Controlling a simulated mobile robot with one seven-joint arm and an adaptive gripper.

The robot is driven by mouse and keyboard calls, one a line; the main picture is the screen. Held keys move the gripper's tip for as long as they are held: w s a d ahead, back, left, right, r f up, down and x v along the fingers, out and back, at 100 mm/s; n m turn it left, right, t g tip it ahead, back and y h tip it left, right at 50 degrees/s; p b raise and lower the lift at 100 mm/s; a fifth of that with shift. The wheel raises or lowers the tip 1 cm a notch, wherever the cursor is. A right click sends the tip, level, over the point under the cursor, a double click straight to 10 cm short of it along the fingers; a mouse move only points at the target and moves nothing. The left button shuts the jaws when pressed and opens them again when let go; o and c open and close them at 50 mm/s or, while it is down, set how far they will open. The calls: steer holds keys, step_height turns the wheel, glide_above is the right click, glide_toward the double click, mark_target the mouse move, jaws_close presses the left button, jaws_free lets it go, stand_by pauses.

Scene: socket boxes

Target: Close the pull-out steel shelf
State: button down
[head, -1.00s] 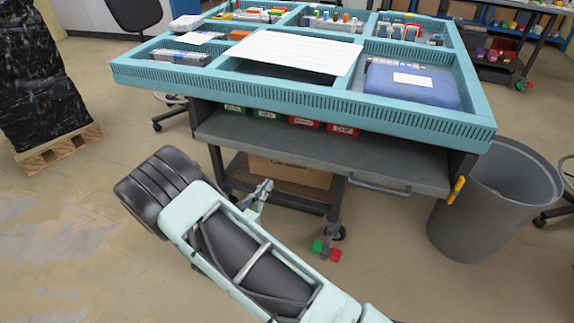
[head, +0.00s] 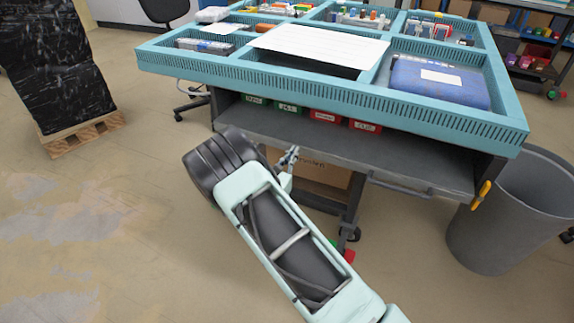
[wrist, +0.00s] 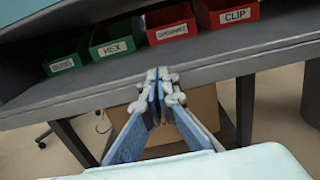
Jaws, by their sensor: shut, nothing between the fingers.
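The grey steel shelf (head: 400,165) is pulled out beneath the teal top of the cart, and its front part sticks out. A bar handle (head: 400,188) is on the right half of its front. In the wrist view the shelf's front edge (wrist: 235,66) crosses the picture behind the fingers. My gripper (head: 292,152) is shut and empty at the left half of the shelf's front edge. In the wrist view the fingertips (wrist: 158,76) are together and overlap the edge. I cannot tell whether they touch it.
Green bins (wrist: 112,40) and red bins (wrist: 230,14) stand on the shelf. A cardboard box (head: 315,172) sits below. A grey waste bin (head: 505,235) is right of the cart, and a black-wrapped pallet (head: 60,70) is at left. The floor in front is mostly clear.

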mark_target(301, 142)
steer(key=shift+w+d, duration=0.15)
steer(key=shift+w, duration=0.35)
steer(key=b+x, duration=0.1)
steer(key=x, duration=0.4)
steer(key=shift+b, duration=0.4)
steer(key=shift+w+d+r, duration=0.1)
steer(key=shift+w+r, duration=0.05)
